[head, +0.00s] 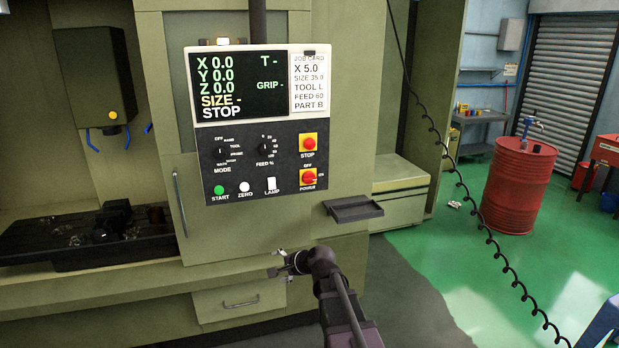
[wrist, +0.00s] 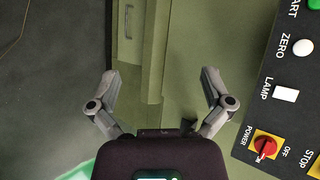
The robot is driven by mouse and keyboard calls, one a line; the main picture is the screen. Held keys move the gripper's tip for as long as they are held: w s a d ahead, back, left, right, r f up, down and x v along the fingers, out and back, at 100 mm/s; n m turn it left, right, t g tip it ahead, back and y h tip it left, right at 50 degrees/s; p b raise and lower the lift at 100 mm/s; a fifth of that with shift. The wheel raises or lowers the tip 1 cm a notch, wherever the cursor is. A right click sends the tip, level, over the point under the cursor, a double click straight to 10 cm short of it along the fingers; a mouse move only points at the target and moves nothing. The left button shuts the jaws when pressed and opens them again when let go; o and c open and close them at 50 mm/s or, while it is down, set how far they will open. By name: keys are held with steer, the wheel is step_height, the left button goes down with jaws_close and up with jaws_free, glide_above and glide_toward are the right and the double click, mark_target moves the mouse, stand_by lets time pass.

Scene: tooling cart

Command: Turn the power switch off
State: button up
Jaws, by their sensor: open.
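The power switch (head: 309,178) is a red rotary knob on a yellow plate at the lower right of the control panel, with OFF marked above it and ON to its right. Its pointer appears turned toward ON. The switch also shows in the wrist view (wrist: 265,145), at the lower right. My gripper (head: 284,262) is below the panel, in front of the machine's lower front, apart from the switch. In the wrist view my gripper (wrist: 160,85) has its fingers spread wide with nothing between them.
The panel (head: 240,160) also carries a red STOP button (head: 308,144), a LAMP switch (head: 271,184), START and ZERO buttons and two dials. A small dark tray (head: 353,208) juts out right of the panel's lower edge. A coiled cable (head: 462,190) hangs at right.

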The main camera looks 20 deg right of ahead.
steer(key=w+d+r+m+t+h+p, duration=0.1)
steer(key=w+d+r+m+t+p, duration=0.1)
steer(key=w+d+r+m+t, duration=0.6)
steer(key=m+t+h, duration=0.1)
steer(key=m+h, duration=0.4)
steer(key=m, duration=1)
glide_toward(310, 181)
steer(key=s, duration=0.2)
steer(key=shift+s+p, duration=0.2)
steer(key=shift+p, duration=0.25)
steer(key=w, duration=1.3)
steer(key=shift+w, duration=0.4)
steer(key=c, duration=1)
